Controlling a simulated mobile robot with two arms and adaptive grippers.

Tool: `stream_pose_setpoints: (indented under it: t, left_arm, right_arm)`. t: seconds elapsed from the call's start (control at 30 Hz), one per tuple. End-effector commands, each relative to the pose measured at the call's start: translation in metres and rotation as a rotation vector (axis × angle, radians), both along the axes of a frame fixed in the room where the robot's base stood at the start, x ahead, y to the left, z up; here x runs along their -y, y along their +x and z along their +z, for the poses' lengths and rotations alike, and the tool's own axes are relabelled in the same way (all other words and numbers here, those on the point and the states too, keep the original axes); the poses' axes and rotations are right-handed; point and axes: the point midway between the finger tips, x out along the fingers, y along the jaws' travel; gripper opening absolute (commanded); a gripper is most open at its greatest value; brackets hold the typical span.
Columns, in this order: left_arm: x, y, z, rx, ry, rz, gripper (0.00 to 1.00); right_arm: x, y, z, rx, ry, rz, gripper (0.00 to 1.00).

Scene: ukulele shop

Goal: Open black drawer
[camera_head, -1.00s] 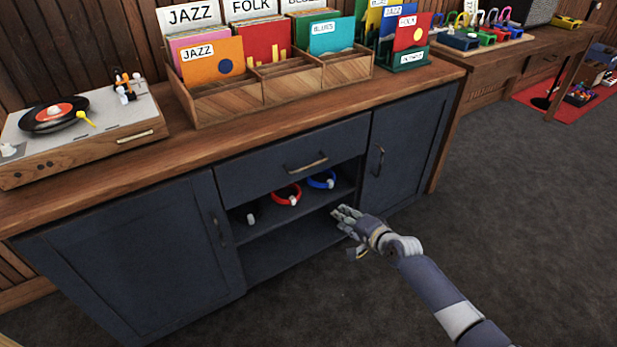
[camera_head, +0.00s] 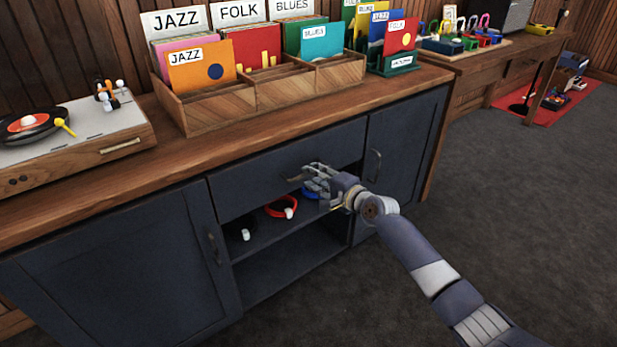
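The black drawer (camera_head: 250,183) is the dark front under the wooden top, in the middle of the cabinet. It looks closed. Its brass handle is mostly hidden behind my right gripper (camera_head: 312,176); only its left end shows. The gripper's fingers are at the handle, pointing left. I cannot tell whether they touch it or are closed around it. My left gripper is not in view.
Below the drawer is an open shelf with a red headband-like item (camera_head: 281,207) and a dark one. Cabinet doors (camera_head: 120,265) flank it. A turntable (camera_head: 75,130) and a record crate (camera_head: 220,106) stand on top.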

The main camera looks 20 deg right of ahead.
Motion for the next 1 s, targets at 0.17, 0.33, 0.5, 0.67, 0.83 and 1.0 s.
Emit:
stream_pose_setpoints:
  t: [0.17, 0.33, 0.5, 0.67, 0.83, 1.0]
  left_arm:
    - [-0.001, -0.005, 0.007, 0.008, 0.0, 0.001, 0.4]
    - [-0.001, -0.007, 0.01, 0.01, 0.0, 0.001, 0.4]
    - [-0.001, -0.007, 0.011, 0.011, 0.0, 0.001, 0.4]
    - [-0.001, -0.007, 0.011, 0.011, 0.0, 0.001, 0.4]
    - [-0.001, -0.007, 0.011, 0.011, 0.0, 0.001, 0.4]
    - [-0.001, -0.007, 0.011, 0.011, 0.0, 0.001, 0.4]
  right_arm:
    - [-0.007, 0.019, -0.006, 0.002, 0.0, 0.0, 0.29]
    - [-0.011, 0.029, -0.007, 0.001, 0.001, 0.0, 0.29]
    - [-0.011, 0.031, -0.007, 0.001, -0.001, 0.0, 0.29]
    - [-0.011, 0.031, -0.006, 0.001, -0.001, 0.0, 0.27]
    - [-0.011, 0.031, -0.007, 0.0, -0.001, 0.0, 0.0]
    - [-0.011, 0.031, -0.007, 0.0, -0.001, 0.0, 0.0]
